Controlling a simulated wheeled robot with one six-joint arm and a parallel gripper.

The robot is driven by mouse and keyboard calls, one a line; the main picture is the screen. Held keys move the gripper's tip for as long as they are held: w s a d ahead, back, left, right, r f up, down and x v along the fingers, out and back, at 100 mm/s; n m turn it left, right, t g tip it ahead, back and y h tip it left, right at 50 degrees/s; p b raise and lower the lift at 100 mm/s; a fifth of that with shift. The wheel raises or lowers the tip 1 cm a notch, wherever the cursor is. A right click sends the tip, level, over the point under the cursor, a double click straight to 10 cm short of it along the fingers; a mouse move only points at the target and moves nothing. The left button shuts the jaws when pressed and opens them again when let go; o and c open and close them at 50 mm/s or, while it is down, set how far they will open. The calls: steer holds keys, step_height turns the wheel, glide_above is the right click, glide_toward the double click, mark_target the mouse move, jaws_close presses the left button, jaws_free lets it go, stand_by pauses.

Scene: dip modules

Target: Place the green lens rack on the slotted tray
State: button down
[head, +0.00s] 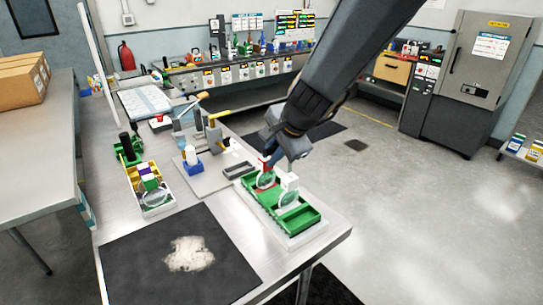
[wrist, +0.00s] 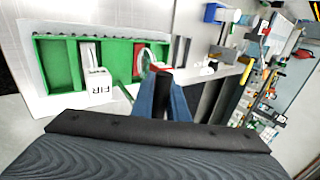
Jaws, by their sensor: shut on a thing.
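The long green lens rack (head: 298,218) lies on a pale tray (head: 297,241) at the table's right corner; the rack (wrist: 64,76) and tray (wrist: 30,40) also show in the wrist view. Dark notches line one tray edge there. A white-topped round lens (head: 289,190) stands in the rack; its white block (wrist: 97,86) is lettered in the wrist view. My gripper (head: 268,158) points down at the rack's far end, shut on the red top of a round lens (head: 265,181). That lens stands at a red-floored compartment; whether its bottom touches is unclear.
A yellow-and-white holder (head: 154,210) with lenses stands to the left, near a green device (head: 128,150). A dark mat (head: 170,262) with a pale patch covers the front.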

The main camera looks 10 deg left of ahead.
steer(key=shift+f, duration=0.1)
steer(key=c, duration=1.7)
jaws_free()
steer(key=shift+c, duration=0.2)
steer(key=shift+r, duration=0.2)
steer(key=v, duration=1.2)
steer(key=s+d+f+n+g+h, duration=0.1)
steer(key=s+d+f+n, duration=0.2)
steer(key=d, duration=0.6)
steer(key=s+d+f+n+h, duration=0.2)
steer(key=s+d+f, duration=0.2)
steer(key=d, duration=0.6)
steer(key=s+d+f+n+g+h, duration=0.1)
steer(key=s+d+f+n+h, duration=0.1)
steer(key=d+f, duration=0.5)
steer(key=s+d+n, duration=0.1)
steer(key=s+d, duration=0.1)
steer(key=d, duration=0.1)
steer(key=shift+s+f+n+g, duration=0.25)
steer(key=shift+s+n+g, duration=0.05)
steer(key=shift+f, duration=0.1)
